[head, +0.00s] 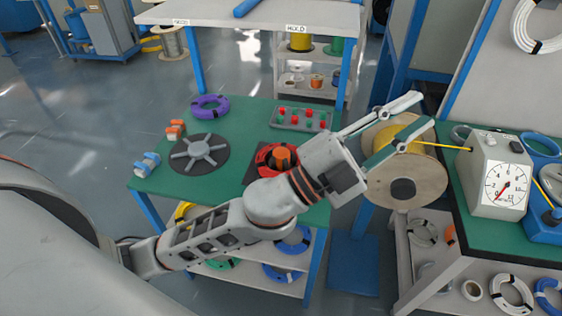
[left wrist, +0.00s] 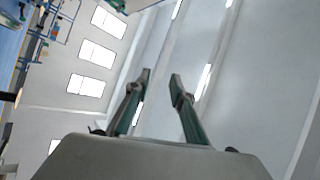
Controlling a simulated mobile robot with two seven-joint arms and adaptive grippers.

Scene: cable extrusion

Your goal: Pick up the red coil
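The red coil (head: 264,162) lies on the green table (head: 240,122), around or under an orange part (head: 282,155). My left forearm and wrist cover its lower right side in the head view. My left gripper (head: 425,110) is raised to the right of the coil, pointing away from it, in front of the large cable spool. Its two fingers are apart and nothing is between them. My right gripper is not in view.
A purple coil (head: 210,107), a dark turntable (head: 199,153) and a tray of red and green buttons (head: 301,118) share the green table. A large spool (head: 429,180) and a dial gauge box (head: 497,178) stand right. Coils lie on the shelf below.

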